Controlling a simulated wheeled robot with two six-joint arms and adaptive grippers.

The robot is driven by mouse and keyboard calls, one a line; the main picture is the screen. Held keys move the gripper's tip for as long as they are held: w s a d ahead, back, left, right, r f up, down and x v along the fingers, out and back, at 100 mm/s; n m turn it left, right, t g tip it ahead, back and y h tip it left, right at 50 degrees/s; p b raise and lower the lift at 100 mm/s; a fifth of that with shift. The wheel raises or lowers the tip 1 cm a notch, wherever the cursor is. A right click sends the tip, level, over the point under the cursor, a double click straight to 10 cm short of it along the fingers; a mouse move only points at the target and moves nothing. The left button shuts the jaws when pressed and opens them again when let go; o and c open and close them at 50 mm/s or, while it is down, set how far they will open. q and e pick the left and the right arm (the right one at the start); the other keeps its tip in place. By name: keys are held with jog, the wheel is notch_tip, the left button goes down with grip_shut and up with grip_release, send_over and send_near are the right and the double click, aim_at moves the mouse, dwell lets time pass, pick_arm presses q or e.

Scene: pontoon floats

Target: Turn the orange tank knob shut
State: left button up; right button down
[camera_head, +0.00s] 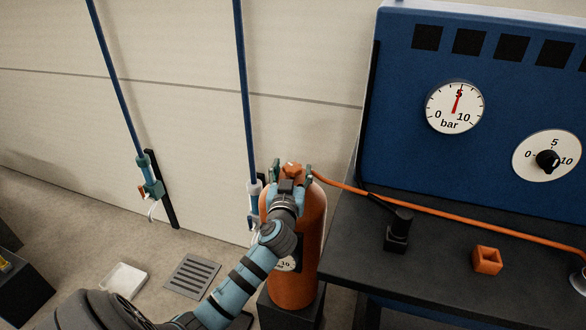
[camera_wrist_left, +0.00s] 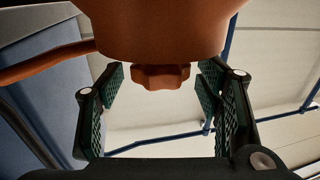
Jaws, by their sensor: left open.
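The orange tank (camera_head: 312,240) stands upright on a dark block beside the dark bench. Its orange knob (camera_head: 291,169) is at the top, between the fingers of my left gripper (camera_head: 291,174). In the left wrist view, the lobed knob (camera_wrist_left: 160,77) sits between the two open green-padded fingers of the left gripper (camera_wrist_left: 164,100), with a gap on each side. The tank body (camera_wrist_left: 165,30) fills the top of that view. My left arm hides part of the tank and its small dial in the head view. My right gripper is not in view.
An orange hose (camera_head: 440,212) runs from the tank top across the dark bench (camera_head: 350,225). A blue panel (camera_head: 400,80) carries a bar gauge (camera_head: 455,107) and a black-knobbed dial (camera_head: 547,156). An orange block (camera_head: 487,260) sits on the bench. Blue pipes (camera_head: 243,90) stand behind.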

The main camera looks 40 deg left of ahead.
pick_arm(q)
jog(key=shift+x, duration=0.85)
jog(key=c, duration=1.1)
jog(key=shift+c, duration=0.2)
